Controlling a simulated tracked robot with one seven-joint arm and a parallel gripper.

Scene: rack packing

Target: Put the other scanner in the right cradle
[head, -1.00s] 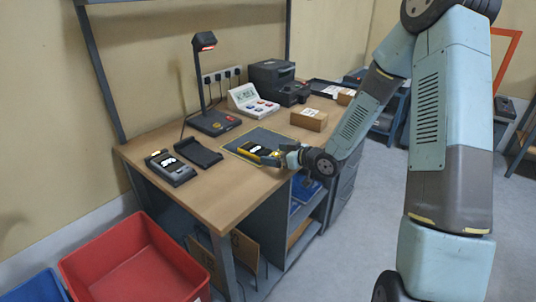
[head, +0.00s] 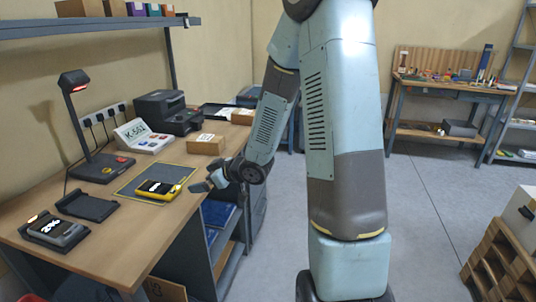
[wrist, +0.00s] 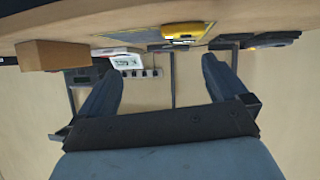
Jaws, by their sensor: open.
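A yellow scanner (head: 158,188) with a lit screen lies on the dark mat (head: 128,188). It also shows in the wrist view (wrist: 184,31). The right cradle (head: 87,206) is black, flat and empty, to the left of the mat. A grey scanner (head: 55,230) with a lit screen sits in the left cradle, which it mostly covers. My gripper (head: 203,184) is just right of the yellow scanner, near the bench's front edge, apart from it. In the wrist view my gripper (wrist: 162,82) shows its two fingers spread with nothing between them.
A lamp stand (head: 100,168), a sign panel (head: 144,137), a small carton (head: 206,144) and a dark printer (head: 168,112) stand behind the mat. A shelf (head: 110,24) hangs above. The bench front between cradles and mat is clear.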

